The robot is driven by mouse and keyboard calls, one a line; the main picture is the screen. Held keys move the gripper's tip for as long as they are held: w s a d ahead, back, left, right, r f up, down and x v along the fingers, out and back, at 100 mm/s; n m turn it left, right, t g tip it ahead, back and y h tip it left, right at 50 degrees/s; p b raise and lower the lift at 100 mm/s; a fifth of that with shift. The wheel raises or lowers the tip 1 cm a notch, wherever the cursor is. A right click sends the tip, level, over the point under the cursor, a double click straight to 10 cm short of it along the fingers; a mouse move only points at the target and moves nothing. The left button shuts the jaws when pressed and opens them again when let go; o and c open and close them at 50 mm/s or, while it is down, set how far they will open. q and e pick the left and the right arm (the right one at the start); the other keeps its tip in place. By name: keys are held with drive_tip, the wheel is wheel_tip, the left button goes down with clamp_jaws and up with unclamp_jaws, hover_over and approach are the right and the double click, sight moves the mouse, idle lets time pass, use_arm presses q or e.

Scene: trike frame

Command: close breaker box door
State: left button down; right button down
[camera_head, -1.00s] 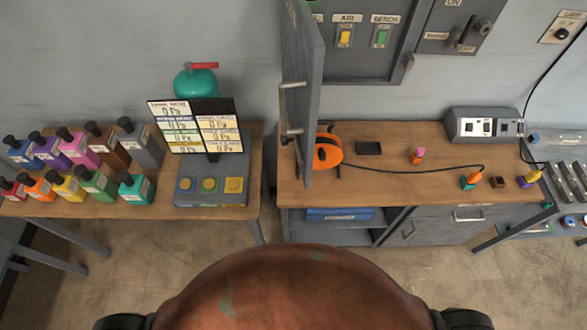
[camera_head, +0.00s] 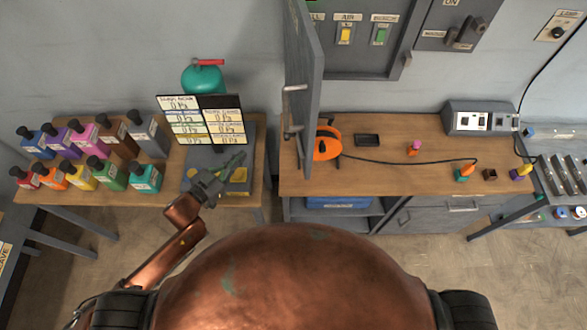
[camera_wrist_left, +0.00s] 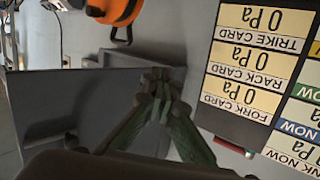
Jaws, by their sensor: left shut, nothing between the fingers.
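The breaker box door (camera_head: 305,85) stands swung open, seen almost edge-on in the head view, with a metal handle (camera_head: 292,110) on its left face. The breaker box (camera_head: 362,45) behind it shows yellow and green switches and is cut off by the top edge. My left gripper (camera_head: 238,160) is shut and empty, over the grey button console, left of the door and lower than its handle. In the left wrist view its fingers (camera_wrist_left: 158,80) meet at the tips, in front of a grey surface. My right gripper is not in view.
A pressure display board (camera_head: 200,122) stands just behind my left gripper. Several coloured bottles (camera_head: 85,155) fill the left table. An orange reel (camera_head: 327,145) with a black cable sits on the right workbench (camera_head: 400,180). A teal tank (camera_head: 203,78) stands behind the board.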

use_arm(q)
drive_tip(key=s+d+r+m+g+h, duration=0.3)
drive_tip(key=s+d+r+m+h, duration=0.1)
drive_tip(key=d+r+h, duration=0.15)
drive_tip(key=m+g+h, duration=0.3)
drive_tip(key=m+g, duration=0.1)
drive_tip(key=g, duration=0.3)
approach(306, 170)
drive_tip(key=d+p, duration=0.2)
drive_tip(key=w+d+p, duration=0.1)
drive_tip(key=d+p, duration=0.1)
drive_tip(key=d, duration=0.1)
drive_tip(key=shift+w+d+f, duration=0.1)
drive_tip(key=shift+w+d, duration=0.05)
drive_tip(key=shift+d, duration=0.1)
drive_tip(key=shift+d+f+p, duration=0.15)
drive_tip(key=shift+d+p, duration=0.25)
drive_tip(key=shift+d, duration=0.2)
